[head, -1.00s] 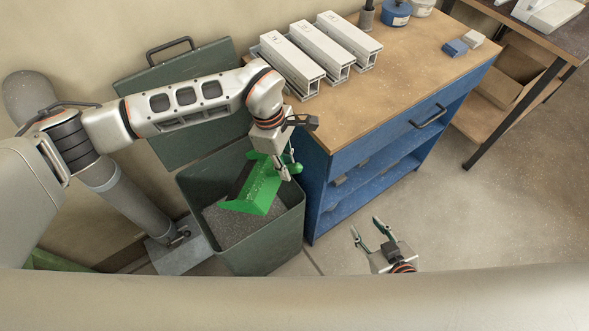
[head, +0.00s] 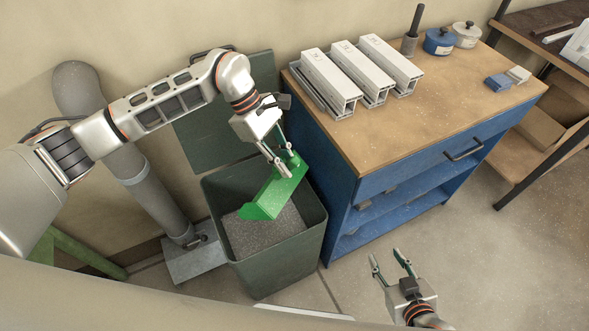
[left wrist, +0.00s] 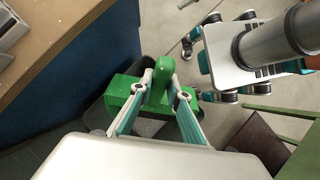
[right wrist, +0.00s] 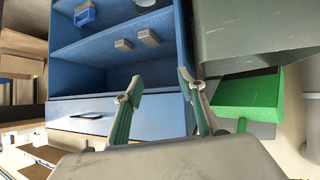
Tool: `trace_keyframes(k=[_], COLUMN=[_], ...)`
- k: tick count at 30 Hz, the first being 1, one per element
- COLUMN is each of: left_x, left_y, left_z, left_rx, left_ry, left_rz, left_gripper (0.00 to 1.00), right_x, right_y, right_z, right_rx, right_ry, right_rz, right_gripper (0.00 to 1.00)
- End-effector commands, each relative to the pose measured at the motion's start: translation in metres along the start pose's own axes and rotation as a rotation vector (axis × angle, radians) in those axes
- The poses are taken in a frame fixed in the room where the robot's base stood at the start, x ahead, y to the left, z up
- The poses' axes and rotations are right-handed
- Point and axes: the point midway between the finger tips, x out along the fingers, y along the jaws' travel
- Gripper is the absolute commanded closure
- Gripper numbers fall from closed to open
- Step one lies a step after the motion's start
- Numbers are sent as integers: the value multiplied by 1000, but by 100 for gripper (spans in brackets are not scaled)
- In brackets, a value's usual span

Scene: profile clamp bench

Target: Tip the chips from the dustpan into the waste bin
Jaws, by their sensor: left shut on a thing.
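The green dustpan (head: 272,197) hangs steeply tilted above the opening of the dark green waste bin (head: 275,270), wide end low. My left gripper (head: 284,158) is shut on its handle, which shows between the fingers in the left wrist view (left wrist: 158,88). The dustpan face in view is plain green; I cannot tell whether chips remain on its hidden side. Grey chips (head: 262,236) lie inside the bin. The dustpan also shows in the right wrist view (right wrist: 248,92). My right gripper (head: 388,257) is open and empty, low in front of the blue cabinet.
The blue cabinet (head: 335,205) stands close to the bin's right. Its wooden top (head: 430,110) carries several grey profiles (head: 375,68), a blue pot (head: 439,42) and small blocks. The bin's lid (head: 215,130) stands up behind it. The floor at right (head: 500,260) is clear.

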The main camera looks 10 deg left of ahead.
Motion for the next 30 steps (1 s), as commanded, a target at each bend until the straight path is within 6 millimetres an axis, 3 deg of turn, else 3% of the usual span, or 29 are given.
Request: trace_keyframes(k=[21, 30], left_x=[-33, -48], left_y=[0, 0], left_z=[-49, -69], left_rx=[-2, -3], left_ry=[-225, -325], left_rz=[1, 1], left_gripper=[100, 100], right_x=[27, 38], right_y=[-12, -9], right_z=[65, 83], right_rx=[0, -19], right_ry=[-40, -49], right_rz=[-8, 1], right_gripper=[60, 60])
